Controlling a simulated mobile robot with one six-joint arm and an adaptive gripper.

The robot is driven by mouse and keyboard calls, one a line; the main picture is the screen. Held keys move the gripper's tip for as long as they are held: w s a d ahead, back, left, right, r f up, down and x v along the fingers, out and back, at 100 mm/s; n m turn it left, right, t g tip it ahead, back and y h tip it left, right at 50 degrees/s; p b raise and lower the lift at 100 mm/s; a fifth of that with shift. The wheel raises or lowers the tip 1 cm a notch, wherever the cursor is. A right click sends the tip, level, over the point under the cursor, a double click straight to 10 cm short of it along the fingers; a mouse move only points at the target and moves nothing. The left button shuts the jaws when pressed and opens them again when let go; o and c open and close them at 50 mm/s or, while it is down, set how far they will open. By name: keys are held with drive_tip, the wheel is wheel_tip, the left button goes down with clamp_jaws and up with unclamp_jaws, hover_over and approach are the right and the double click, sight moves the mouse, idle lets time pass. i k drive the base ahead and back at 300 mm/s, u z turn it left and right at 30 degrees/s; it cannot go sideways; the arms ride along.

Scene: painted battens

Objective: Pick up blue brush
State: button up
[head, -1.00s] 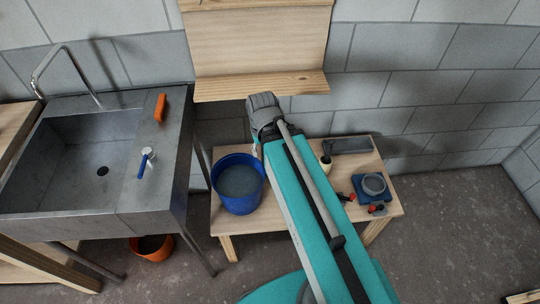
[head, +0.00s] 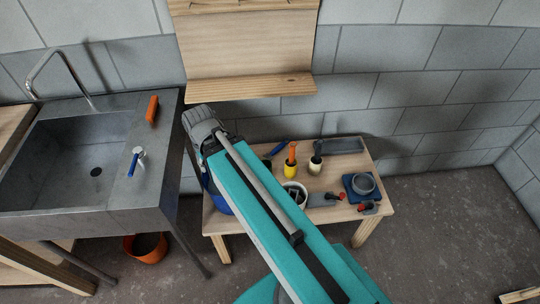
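A blue-handled tool (head: 277,149) with a dark end lies at the back of the low wooden table, partly hidden by my arm. A second blue-handled item (head: 134,163) with a pale round end lies on the sink's right ledge. I cannot tell from this view which of them is the blue brush. My arm reaches forward over the table, and its grey joint is above the blue bucket (head: 218,200). My gripper's fingers are not visible, hidden beyond the arm.
The low table (head: 388,219) also holds a white pot (head: 295,187), a yellow pot (head: 290,171), a cream pot (head: 315,165), a grey tray (head: 342,150) and red-handled tools. An orange block (head: 152,110) is on the sink edge. A wooden shelf (head: 245,87) juts from the wall.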

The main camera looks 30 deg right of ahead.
sight(268, 156)
drive_tip(key=k, duration=1.65)
drive_tip(key=z, duration=0.85)
drive_tip(key=i, duration=1)
drive_tip(key=z, duration=0.05)
